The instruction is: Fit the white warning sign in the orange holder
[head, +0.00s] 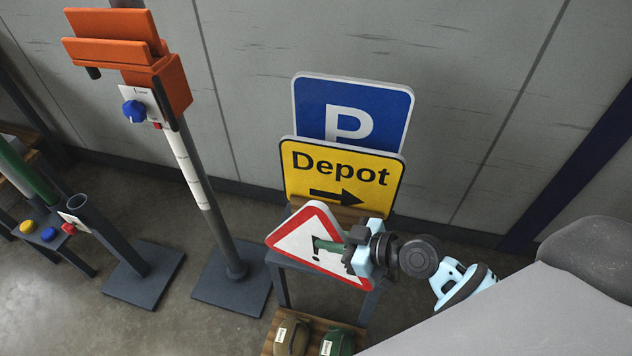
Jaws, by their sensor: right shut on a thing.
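The white warning sign (296,243) is a triangle with a red border, tilted, in front of the sign rack. My right gripper (350,250) is shut on it at its right side and covers part of its face. A green bar and a dark mark show on the sign's middle; I cannot tell whether the green bar belongs to the sign. The orange holder (172,84) is at the upper left on a grey post, with a slot between its orange plates and a blue knob (134,111) below. The sign is apart from the holder, to its lower right. My left gripper is out of view.
A yellow Depot sign (330,172) and a blue P sign (391,104) stand in the rack behind the warning sign. A second post (100,235) with an open top stands at the left. Helmet-like objects (291,335) sit on a low shelf. A wall closes the back.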

